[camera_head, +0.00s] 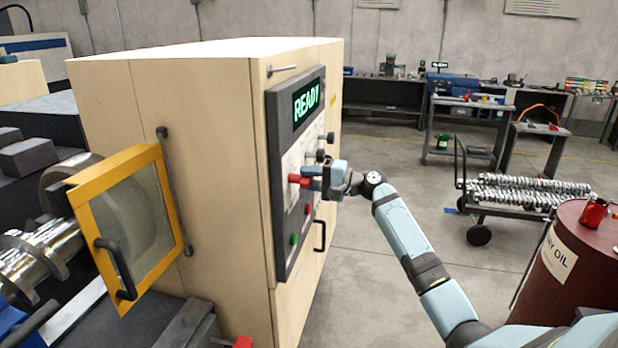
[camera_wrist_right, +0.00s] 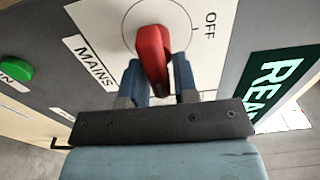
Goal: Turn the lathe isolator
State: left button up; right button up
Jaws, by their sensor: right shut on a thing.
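The lathe isolator is a red handle (camera_wrist_right: 152,52) on a round white dial in the right wrist view. The word OFF is printed to the right of the dial and MAINS to the left. In the head view the red handle (camera_head: 294,178) sticks out from the grey control panel (camera_head: 279,225) of the lathe cabinet. My right gripper (camera_head: 307,177) is at the panel, shut on the handle, with a blue finger on each side of it in the wrist view (camera_wrist_right: 160,85). The fingers hide part of the handle and dial. My left gripper is out of view.
A yellow-framed window guard (camera_head: 128,228) stands left. A cart (camera_head: 520,205) and a brown oil barrel (camera_head: 570,265) stand right.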

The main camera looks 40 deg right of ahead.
jog(key=o, duration=0.7)
jog(key=b+v, duration=0.4)
jog(key=v, duration=0.9)
jog(key=shift+s+d, duration=0.2)
jog(key=shift+s, duration=0.15)
jog(key=shift+f, duration=0.1)
